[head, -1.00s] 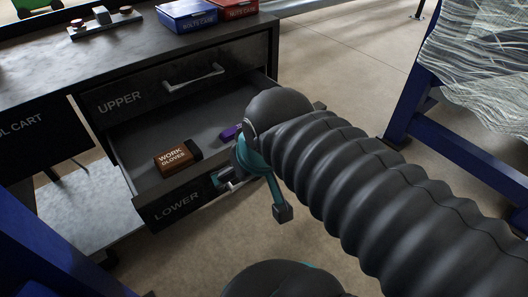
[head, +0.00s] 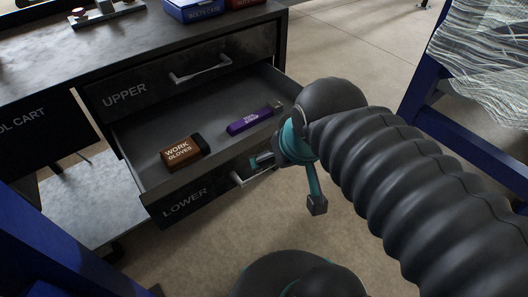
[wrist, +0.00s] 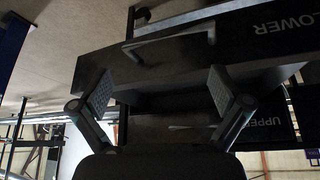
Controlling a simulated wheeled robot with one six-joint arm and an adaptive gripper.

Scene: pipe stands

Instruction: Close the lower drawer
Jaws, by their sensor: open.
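The lower drawer (head: 210,197) of the dark cart is pulled out, with its front panel labelled LOWER. Its bar handle (head: 252,178) shows partly behind my gripper (head: 263,160), which is at the right part of the drawer front. In the wrist view, which is upside down, the two fingers of my gripper (wrist: 160,93) are spread apart with nothing between them. The drawer handle (wrist: 168,42) lies beyond the fingertips there. Whether a finger touches the drawer front cannot be told.
A brown work gloves box (head: 180,153) and a purple box (head: 250,120) lie in the drawer. The upper drawer (head: 150,88) is shut. Blue and red cases stand on the cart top. A blue frame (head: 460,140) stands at right, with open floor between.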

